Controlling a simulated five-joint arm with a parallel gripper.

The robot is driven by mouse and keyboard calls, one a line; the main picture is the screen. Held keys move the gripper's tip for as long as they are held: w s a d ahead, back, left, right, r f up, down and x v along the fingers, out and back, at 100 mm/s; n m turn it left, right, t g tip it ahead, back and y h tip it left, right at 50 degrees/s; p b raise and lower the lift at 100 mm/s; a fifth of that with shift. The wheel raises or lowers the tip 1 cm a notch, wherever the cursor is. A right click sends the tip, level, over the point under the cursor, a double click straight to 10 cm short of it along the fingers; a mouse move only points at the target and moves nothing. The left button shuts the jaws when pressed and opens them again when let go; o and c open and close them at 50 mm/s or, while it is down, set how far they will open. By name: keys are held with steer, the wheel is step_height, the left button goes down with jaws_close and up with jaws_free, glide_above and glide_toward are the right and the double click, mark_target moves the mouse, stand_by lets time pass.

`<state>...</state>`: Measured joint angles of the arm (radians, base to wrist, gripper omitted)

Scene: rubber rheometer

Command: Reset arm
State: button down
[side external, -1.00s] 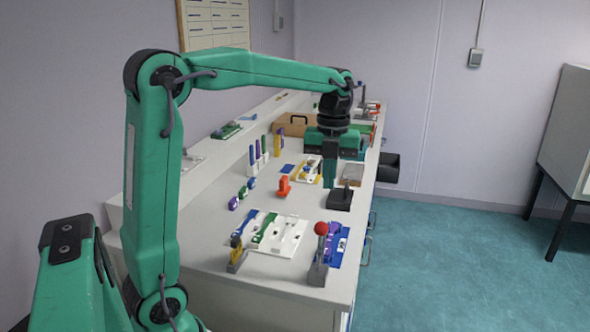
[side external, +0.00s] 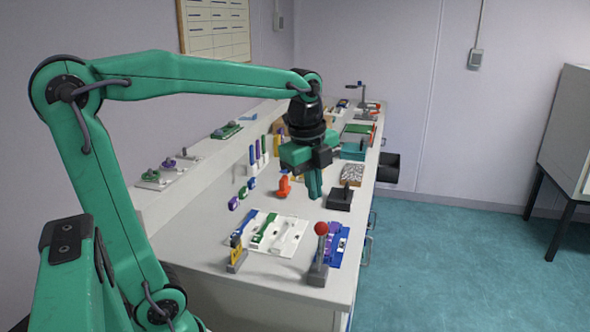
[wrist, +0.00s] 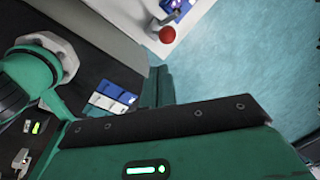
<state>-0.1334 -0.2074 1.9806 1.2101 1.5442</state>
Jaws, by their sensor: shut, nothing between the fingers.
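My gripper (side external: 315,185) hangs from the green arm above the bench, with its fingers pointing down and pressed together. Nothing is held between them. In the side external view it is above the middle of the bench, close to the orange part (side external: 284,187) and the black block (side external: 340,199). In that view I cannot tell its exact height above the bench. In the wrist view my fingers (wrist: 158,87) also show, side by side. The rest of the wrist view is strongly tilted.
The white bench (side external: 205,252) holds a white tray (side external: 290,240) with coloured dumbbell-shaped pieces. A red-knobbed lever (side external: 321,229) stands at the front right edge, beside a blue tray (side external: 341,234). A yellow and grey stand (side external: 237,255) is at the front. The floor at right is clear.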

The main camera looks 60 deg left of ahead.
steer(key=s+d+f+n+t, duration=0.2)
steer(key=s+n, duration=0.3)
steer(key=n, duration=0.3)
steer(key=s+d+f+n+t, duration=0.1)
steer(key=s+d+f+n, duration=0.1)
steer(key=s+n, duration=0.3)
steer(key=n, duration=0.3)
steer(key=shift+d+t, duration=0.2)
steer(key=shift+t, duration=0.2)
steer(key=shift+s, duration=0.1)
stand_by(0.3)
